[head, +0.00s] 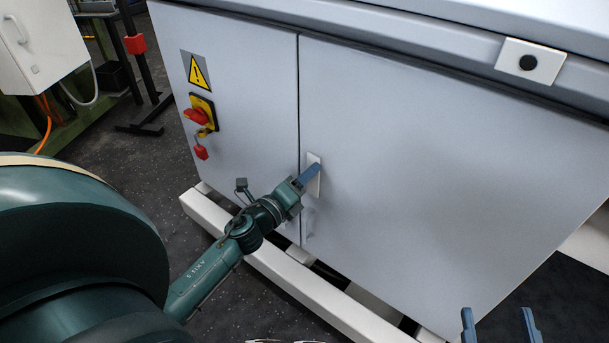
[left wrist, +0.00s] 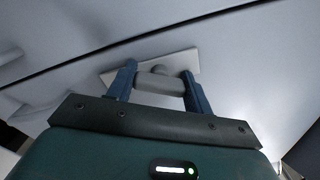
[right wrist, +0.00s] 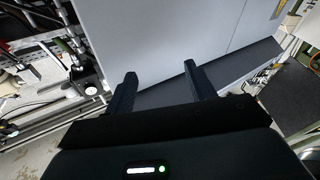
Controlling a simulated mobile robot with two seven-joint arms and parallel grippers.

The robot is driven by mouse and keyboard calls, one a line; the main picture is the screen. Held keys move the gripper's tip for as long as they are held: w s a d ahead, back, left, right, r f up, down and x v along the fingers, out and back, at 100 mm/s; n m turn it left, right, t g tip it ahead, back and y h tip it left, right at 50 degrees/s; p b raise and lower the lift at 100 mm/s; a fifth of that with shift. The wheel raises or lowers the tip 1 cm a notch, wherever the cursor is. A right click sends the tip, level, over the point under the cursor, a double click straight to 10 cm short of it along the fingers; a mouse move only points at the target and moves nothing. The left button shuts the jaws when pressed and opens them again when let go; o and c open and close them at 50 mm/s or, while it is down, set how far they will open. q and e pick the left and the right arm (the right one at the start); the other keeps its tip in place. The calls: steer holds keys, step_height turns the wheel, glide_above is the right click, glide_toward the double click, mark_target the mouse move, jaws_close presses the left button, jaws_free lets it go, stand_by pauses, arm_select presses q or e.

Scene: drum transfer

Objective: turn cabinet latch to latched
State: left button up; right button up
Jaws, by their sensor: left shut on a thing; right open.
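The cabinet latch shows as a pale plate (head: 315,161) on the grey cabinet door, beside the vertical door seam. In the left wrist view the plate (left wrist: 188,63) carries a round hub and a short grey handle (left wrist: 158,86). My left gripper (head: 308,176) is at the latch, its fingers (left wrist: 159,72) closed on the two ends of the handle. The handle lies at a slight angle to the plate's long side. In the head view my fingers hide the handle. My right gripper (head: 497,312) is open and empty at the lower right, well away from the latch.
A red and yellow rotary switch (head: 200,114) and a warning sign (head: 196,71) are on the narrower panel at left. A white base rail (head: 290,280) runs below the cabinet. The right door (head: 440,150) is flat and clear. A white box (head: 40,45) stands at upper left.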

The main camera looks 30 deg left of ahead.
arm_select(q)
steer(key=shift+r+n+p, duration=0.1)
steer(key=shift+n+p, duration=0.25)
steer(key=shift+n, duration=1.05)
steer(key=shift+n+p, duration=0.9)
steer(key=shift+n, duration=0.6)
arm_select(e)
steer(key=shift+w+d+f+m+g+h, duration=0.15)
steer(key=shift+d+m+g+h, duration=0.4)
steer(key=shift+h, duration=0.25)
arm_select(q)
steer(key=o, duration=1)
